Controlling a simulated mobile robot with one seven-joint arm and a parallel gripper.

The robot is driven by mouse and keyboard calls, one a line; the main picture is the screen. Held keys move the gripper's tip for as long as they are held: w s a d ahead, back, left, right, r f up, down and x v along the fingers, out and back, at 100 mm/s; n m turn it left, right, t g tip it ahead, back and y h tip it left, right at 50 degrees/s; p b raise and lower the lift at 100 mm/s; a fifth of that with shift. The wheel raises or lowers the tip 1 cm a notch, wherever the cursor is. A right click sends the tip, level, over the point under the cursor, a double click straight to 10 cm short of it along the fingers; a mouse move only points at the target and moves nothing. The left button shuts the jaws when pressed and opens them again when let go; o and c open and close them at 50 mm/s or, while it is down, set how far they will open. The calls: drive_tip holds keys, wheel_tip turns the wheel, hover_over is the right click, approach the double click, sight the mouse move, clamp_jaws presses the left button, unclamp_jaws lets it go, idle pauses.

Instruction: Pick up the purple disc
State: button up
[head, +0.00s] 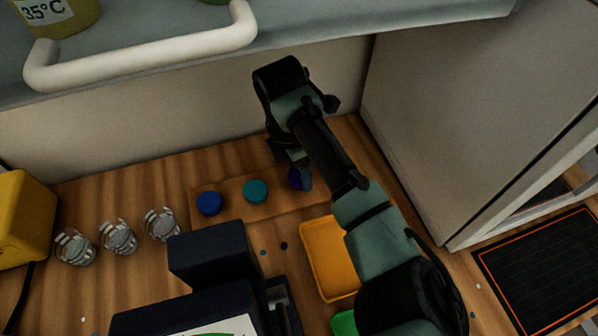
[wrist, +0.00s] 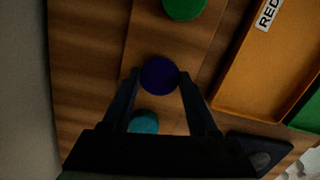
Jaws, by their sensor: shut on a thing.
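The purple disc (wrist: 160,75) sits between the two fingertips of my gripper (wrist: 159,78) in the wrist view. The fingers touch it on both sides, so my gripper is shut on it. In the head view the purple disc (head: 294,179) is mostly hidden behind my gripper (head: 301,180), at the right part of a wooden strip (head: 230,211). I cannot tell whether the disc is clear of the strip.
A teal disc (head: 255,191) and a blue disc (head: 209,203) lie left of my gripper. A green disc (wrist: 184,8) shows in the wrist view. An orange tray (head: 318,238) is nearby. Glass jars (head: 118,238) stand left. A handled shelf (head: 140,55) overhangs; a pale cabinet (head: 440,100) stands right.

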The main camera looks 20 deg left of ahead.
wheel_tip(320, 180, up, 2)
drive_tip(key=shift+r, duration=0.25)
drive_tip(key=s+d+b, duration=0.1)
drive_tip(key=s+d, duration=1.1)
drive_tip(key=shift+s+d+r, duration=0.1)
drive_tip(key=shift+s+d, duration=0.2)
drive_tip(key=shift+d, duration=0.1)
